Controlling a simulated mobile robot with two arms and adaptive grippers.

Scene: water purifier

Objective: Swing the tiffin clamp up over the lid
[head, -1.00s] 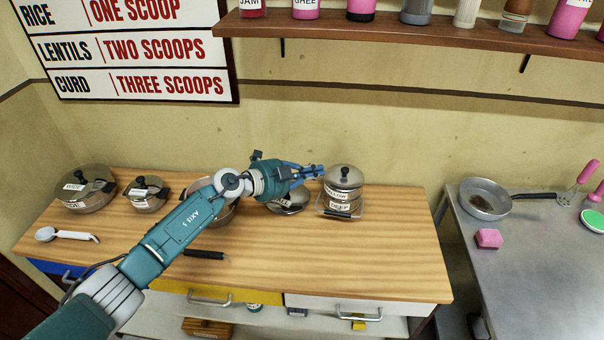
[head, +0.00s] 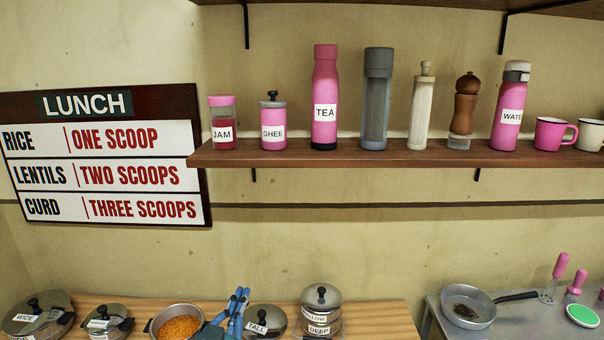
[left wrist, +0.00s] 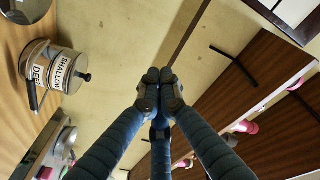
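The tiffin (head: 321,312) is a round steel container with a domed lid (head: 321,293), a black knob and labels SHALLOW and DEEP. It stands upright on the wooden counter, low in the head view, and also shows at the left of the left wrist view (left wrist: 62,66). A thin metal clamp (left wrist: 42,108) with a dark grip lies low beside the tiffin's base, not over the lid. My left gripper (head: 240,295) is left of the tiffin and apart from it, fingers pointing up. In the left wrist view its fingertips (left wrist: 158,82) meet with nothing between them. My right gripper is out of view.
Pots stand left of the tiffin: a TALL pot (head: 266,319), an open pan with orange food (head: 179,325) and a WIDE pot (head: 37,312). A shelf (head: 400,154) of bottles hangs above. A steel table (head: 430,315) with a frying pan is at the right.

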